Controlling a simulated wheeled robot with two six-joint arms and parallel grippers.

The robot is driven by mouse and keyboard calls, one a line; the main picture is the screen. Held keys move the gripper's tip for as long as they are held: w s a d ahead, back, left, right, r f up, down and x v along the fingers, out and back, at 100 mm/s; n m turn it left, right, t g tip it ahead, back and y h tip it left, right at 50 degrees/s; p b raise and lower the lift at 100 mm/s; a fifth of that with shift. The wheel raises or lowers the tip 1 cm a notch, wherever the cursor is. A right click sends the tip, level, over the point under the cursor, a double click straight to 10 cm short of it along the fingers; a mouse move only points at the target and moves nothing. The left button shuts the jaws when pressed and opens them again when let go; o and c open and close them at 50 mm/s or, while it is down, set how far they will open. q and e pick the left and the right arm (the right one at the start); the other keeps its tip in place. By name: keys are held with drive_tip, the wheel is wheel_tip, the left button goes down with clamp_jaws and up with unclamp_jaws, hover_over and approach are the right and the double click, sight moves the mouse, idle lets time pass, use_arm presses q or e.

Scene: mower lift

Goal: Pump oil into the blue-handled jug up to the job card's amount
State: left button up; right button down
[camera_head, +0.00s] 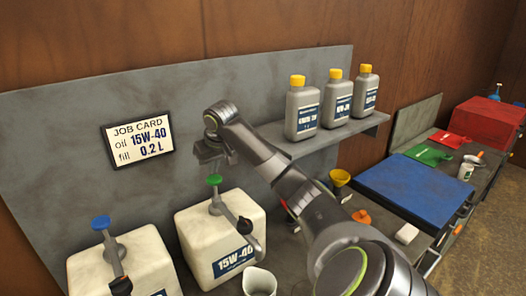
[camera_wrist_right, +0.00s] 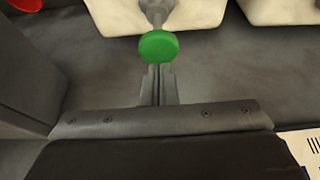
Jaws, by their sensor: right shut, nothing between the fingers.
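The job card (camera_head: 138,139) on the grey back panel reads oil 15W-40, fill 0.2 L. A white oil container (camera_head: 215,245) labelled 15W-40 has a pump with a green knob (camera_head: 214,180) and a grey spout (camera_head: 245,226). A pale jug (camera_head: 259,282) stands below the spout, cut off by the lower edge; no blue handle shows and its oil level cannot be read. My right gripper (camera_head: 207,158) is shut and empty, just above the green knob. In the right wrist view its shut fingers (camera_wrist_right: 158,82) point at the green knob (camera_wrist_right: 158,46). My left gripper is out of view.
A second white container (camera_head: 125,262) with a blue pump knob (camera_head: 101,222) stands at left. Several grey bottles (camera_head: 303,109) with yellow caps stand on a shelf (camera_head: 322,139) to the right of my arm.

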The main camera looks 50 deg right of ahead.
sight(214, 178)
idle(0.4)
drive_tip(key=shift+f+b, duration=0.3)
drive_tip(key=shift+f, duration=2.9)
drive_tip(key=shift+r, duration=0.1)
drive_tip(key=shift+r+p, duration=0.7)
drive_tip(key=shift+r, duration=2.4)
drive_tip(key=shift+f, duration=0.2)
